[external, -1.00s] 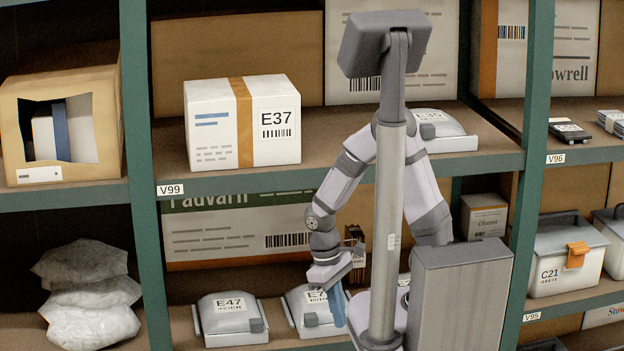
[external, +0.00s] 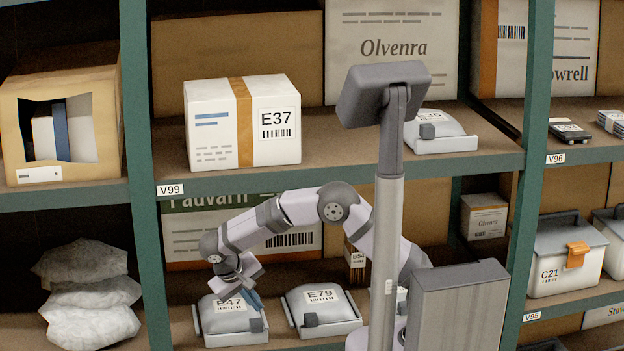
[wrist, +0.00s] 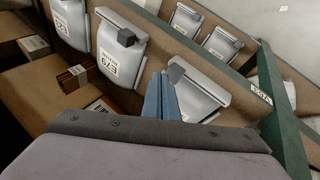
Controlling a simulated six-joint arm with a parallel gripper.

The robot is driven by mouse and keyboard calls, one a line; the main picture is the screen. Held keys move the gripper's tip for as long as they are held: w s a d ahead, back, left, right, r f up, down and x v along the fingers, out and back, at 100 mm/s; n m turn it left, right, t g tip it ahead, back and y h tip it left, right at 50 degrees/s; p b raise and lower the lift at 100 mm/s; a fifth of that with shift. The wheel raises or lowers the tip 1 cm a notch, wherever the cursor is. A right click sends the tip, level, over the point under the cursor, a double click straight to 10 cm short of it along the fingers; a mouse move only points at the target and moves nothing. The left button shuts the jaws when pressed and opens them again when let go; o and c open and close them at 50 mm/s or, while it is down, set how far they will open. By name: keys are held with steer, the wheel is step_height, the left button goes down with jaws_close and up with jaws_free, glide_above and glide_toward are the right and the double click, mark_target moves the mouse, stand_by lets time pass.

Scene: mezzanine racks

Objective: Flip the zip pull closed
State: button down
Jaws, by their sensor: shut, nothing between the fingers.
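Grey-white pouches lie on the middle shelf, each with a small dark grey zip pull at its front edge. The pouch E47 (external: 222,313) has its pull (external: 257,325) at the front right corner. The pouch E79 (external: 335,304) has its pull (external: 311,320) at the front left. My gripper (external: 254,301) is shut and empty, pointing down over the right side of E47. In the wrist view its blue fingers (wrist: 162,95) are together beside E47 (wrist: 196,100), close to its pull (wrist: 176,72); contact cannot be told. E79 also shows there (wrist: 122,52).
A white box E37 (external: 215,125) stands on the upper shelf, above my arm. A green upright (external: 150,265) bounds the bay left of E47. Another pouch (external: 440,132) lies on the upper shelf.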

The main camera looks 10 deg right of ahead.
mark_target(311, 320)
steer(key=shift+s+d+r+m+h, duration=0.1)
steer(key=shift+d+r+m+h, duration=0.2)
steer(key=shift+m, duration=0.5)
steer(key=shift+w+d+m+h, duration=0.1)
steer(key=shift+d+m, duration=0.3)
steer(key=shift+m, duration=0.4)
steer(key=shift+s+d+r+m+h, duration=0.1)
steer(key=shift+d+r+m+h, duration=0.2)
steer(key=shift+m, duration=0.5)
steer(key=shift+f, duration=0.15)
steer(key=shift+d, duration=0.1)
steer(key=p+x, duration=0.1)
steer(key=x, duration=0.9)
steer(key=shift+d+f, duration=0.1)
steer(key=shift+d+p, duration=0.5)
steer(key=shift+d, duration=1.25)
